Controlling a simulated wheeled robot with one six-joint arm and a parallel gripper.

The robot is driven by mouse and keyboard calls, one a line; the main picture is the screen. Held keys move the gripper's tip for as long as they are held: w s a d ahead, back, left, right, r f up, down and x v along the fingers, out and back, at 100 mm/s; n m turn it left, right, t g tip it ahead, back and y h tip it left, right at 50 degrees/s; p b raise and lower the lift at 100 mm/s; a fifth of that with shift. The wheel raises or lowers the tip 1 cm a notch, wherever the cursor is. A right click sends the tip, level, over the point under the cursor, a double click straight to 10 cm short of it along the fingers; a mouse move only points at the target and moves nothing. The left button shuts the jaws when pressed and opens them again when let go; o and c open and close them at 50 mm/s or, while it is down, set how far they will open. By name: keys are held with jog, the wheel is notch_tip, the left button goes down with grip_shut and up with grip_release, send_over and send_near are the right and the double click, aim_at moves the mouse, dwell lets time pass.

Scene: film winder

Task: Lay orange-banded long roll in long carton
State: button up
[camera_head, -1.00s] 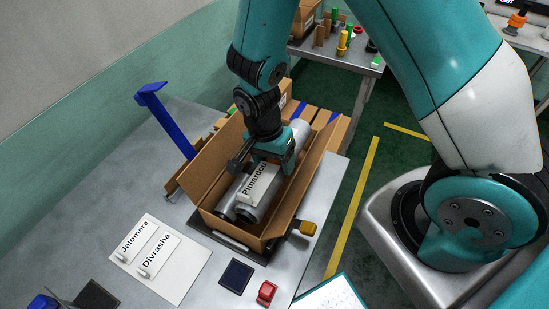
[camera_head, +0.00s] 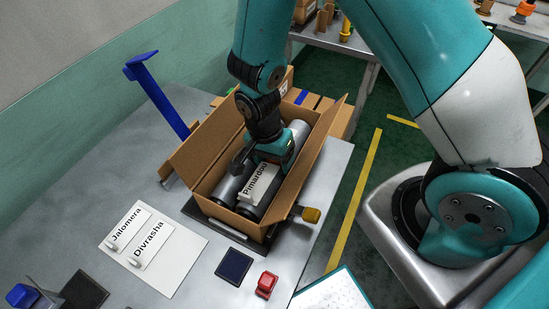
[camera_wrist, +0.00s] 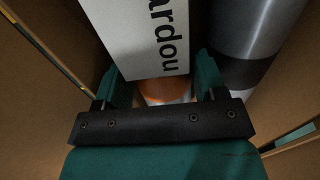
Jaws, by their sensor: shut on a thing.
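The long carton (camera_head: 284,204) stands open on the table, its side flaps spread. My gripper (camera_wrist: 163,86) is inside it, shut on the orange-banded long roll; the orange band (camera_wrist: 166,91) shows between the fingers in the wrist view. A white label reading "Pimardou" (camera_head: 256,183) lies along this roll and hides much of it; it also shows in the wrist view (camera_wrist: 140,35). A second, silver roll (camera_head: 229,188) lies beside it in the carton, on the right in the wrist view (camera_wrist: 247,25). Whether the held roll touches the carton floor is hidden.
A blue upright (camera_head: 160,95) stands left of the carton. A white card (camera_head: 155,250) with two name labels, a dark blue square (camera_head: 234,264) and a red block (camera_head: 266,284) lie in front. A yellow knob (camera_head: 311,215) is at the carton's right.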

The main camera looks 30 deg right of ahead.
jog(key=shift+f, duration=0.45)
jog(key=shift+f+b, duration=0.5)
jog(key=shift+b, duration=0.05)
jog(key=o, duration=1.3)
jog(key=shift+c, duration=1.3)
jog(key=shift+r+p, duration=3)
jog(key=shift+r, duration=0.55)
